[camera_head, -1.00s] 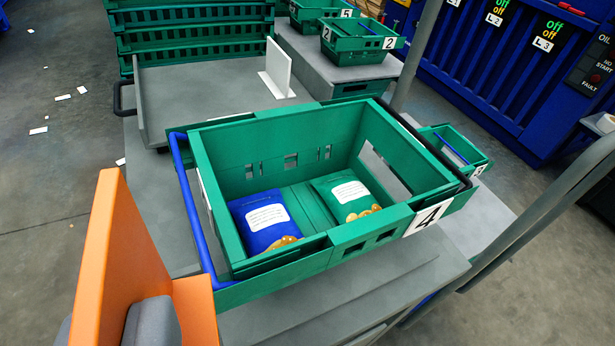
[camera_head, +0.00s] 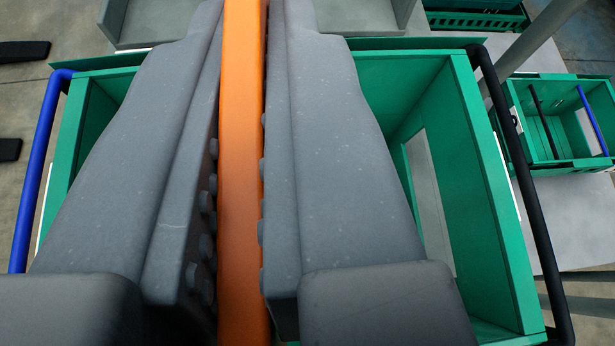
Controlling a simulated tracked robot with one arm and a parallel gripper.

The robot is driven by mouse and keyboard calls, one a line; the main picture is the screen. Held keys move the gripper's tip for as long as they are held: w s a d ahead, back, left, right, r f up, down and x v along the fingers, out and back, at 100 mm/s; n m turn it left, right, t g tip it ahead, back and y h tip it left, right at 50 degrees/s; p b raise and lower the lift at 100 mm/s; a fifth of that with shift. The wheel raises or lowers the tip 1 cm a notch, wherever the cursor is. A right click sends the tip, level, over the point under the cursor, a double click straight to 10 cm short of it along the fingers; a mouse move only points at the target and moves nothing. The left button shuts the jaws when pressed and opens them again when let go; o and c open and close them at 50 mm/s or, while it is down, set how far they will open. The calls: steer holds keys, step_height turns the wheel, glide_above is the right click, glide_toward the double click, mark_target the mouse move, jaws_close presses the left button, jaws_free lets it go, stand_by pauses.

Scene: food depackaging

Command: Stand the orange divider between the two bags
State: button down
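My gripper (camera_head: 241,190) fills the middle of the view, its two grey fingers pressed on both sides of the orange divider (camera_head: 243,130). The divider shows edge-on as a narrow upright strip. Gripper and divider are over the green crate (camera_head: 488,200), which has a blue handle bar at left and a black one at right. The two bags are hidden behind the fingers. I cannot tell how far the divider reaches down or whether it touches the crate floor.
A smaller green crate (camera_head: 558,125) stands at the right on a grey surface. A grey tray (camera_head: 365,18) is just behind the crate. A grey post (camera_head: 535,40) rises at the upper right. Dark bars lie at the far left.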

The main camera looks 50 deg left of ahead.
step_height(320, 180, down, 8)
steer(key=shift+d, duration=0.15)
stand_by(0.3)
steer(key=shift+s+f, duration=0.1)
steer(key=shift+f, duration=0.45)
steer(key=c, duration=1.6)
jaws_free()
steer(key=shift+r, duration=0.1)
steer(key=shift+r, duration=0.6)
steer(key=v, duration=1.2)
steer(key=shift+s+f, duration=0.1)
